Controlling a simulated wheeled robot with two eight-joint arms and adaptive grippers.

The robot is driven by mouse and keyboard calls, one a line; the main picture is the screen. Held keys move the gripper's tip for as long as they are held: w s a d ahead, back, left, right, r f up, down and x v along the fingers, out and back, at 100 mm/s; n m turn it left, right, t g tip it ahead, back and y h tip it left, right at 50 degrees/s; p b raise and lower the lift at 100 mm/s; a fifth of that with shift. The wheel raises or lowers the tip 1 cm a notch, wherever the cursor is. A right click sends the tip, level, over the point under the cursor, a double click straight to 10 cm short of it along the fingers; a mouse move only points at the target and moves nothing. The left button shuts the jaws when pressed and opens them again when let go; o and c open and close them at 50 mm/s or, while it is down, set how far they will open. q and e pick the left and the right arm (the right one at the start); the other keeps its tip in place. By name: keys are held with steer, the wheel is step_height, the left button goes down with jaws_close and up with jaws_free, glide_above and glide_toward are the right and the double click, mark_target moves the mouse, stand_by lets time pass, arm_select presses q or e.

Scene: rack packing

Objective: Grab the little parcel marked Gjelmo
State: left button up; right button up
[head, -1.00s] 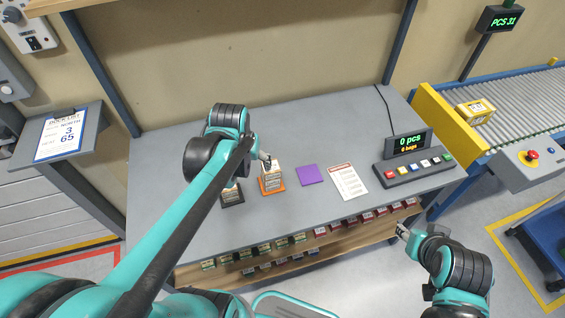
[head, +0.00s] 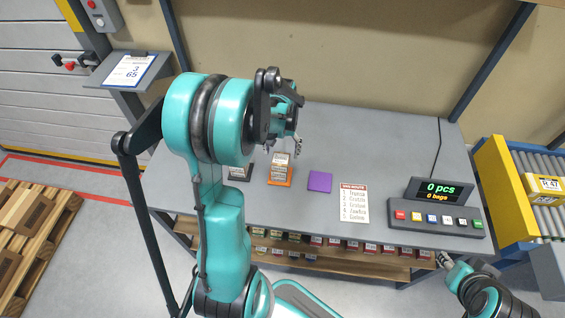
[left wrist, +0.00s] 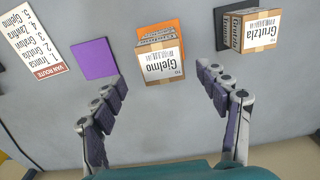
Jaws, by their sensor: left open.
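The little parcel marked Gjelmo (left wrist: 160,64) is a small brown box with a white label. It stands at an orange stand on the grey table, and in the head view the parcel (head: 281,162) is left of the purple square. My left gripper (left wrist: 168,98) is open and empty. In the left wrist view its fingers lie to either side of the parcel's line, with the parcel beyond the fingertips. In the head view the left gripper (head: 297,148) hangs near the parcel, above the table. My right gripper (head: 443,262) is at the table's front right edge; its jaws are too small to read.
A parcel marked Grutzla (left wrist: 260,28) stands at a dark stand beside Gjelmo. A purple square (head: 320,181), a route list (head: 354,203) and a button panel (head: 436,217) lie to the right. Several small boxes sit on the shelf below the front edge.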

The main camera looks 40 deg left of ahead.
mark_target(281, 158)
arm_select(q)
steer(key=f+b, duration=0.1)
steer(key=f, duration=0.3)
steer(key=shift+s, duration=0.2)
steer(key=shift+f+b, duration=0.3)
steer(key=shift+f, duration=0.15)
steer(key=c, duration=1.3)
steer(key=shift+r, duration=0.1)
steer(key=shift+r, duration=0.1)
